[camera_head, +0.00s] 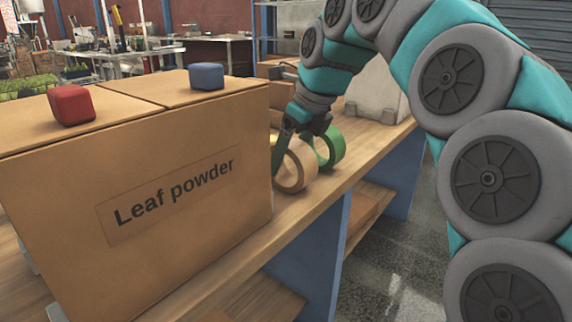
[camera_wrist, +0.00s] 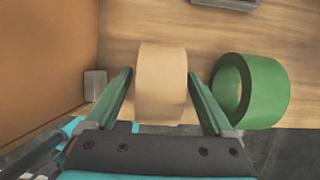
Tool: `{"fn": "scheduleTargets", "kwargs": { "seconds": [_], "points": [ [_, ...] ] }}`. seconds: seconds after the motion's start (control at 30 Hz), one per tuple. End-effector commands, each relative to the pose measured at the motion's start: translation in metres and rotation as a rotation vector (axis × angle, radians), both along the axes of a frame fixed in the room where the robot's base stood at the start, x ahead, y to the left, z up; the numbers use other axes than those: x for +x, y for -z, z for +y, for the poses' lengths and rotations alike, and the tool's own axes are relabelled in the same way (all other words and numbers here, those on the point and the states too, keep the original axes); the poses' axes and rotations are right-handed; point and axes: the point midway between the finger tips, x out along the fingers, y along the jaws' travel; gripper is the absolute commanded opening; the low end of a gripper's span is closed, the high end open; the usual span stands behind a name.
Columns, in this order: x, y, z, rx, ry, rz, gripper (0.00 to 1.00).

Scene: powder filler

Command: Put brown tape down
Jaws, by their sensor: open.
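The brown tape (camera_head: 296,166) is a tan roll standing on its edge on the wooden table (camera_head: 325,180), beside the cardboard box. In the wrist view the brown tape (camera_wrist: 161,84) lies between the two fingers of my gripper (camera_wrist: 160,95). The fingers are open, with a gap on each side of the roll. In the head view my gripper (camera_head: 284,145) reaches down at the tape from above, and the box hides part of it. A green tape roll (camera_wrist: 250,90) stands just right of the right finger; it also shows behind the brown tape in the head view (camera_head: 332,148).
A large cardboard box (camera_head: 190,225) labelled "Leaf powder" stands close to the left of the tape. A red block (camera_head: 71,105) and a blue block (camera_head: 206,77) sit on its top. A grey case (camera_head: 376,92) stands farther back. The table edge is near the rolls.

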Motion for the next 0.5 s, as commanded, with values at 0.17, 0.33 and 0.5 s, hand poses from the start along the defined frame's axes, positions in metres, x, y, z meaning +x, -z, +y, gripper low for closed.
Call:
{"fn": "scheduleTargets", "kwargs": {
  "seconds": [0.17,0.33,0.5],
  "points": [
    [-0.006,-0.028,-0.01,0.001,0.002,-0.003,0.87],
    [-0.012,-0.051,-0.017,0.001,0.001,-0.003,0.87],
    [-0.017,-0.067,-0.022,0.001,0.0,-0.001,0.87]
  ]
}}
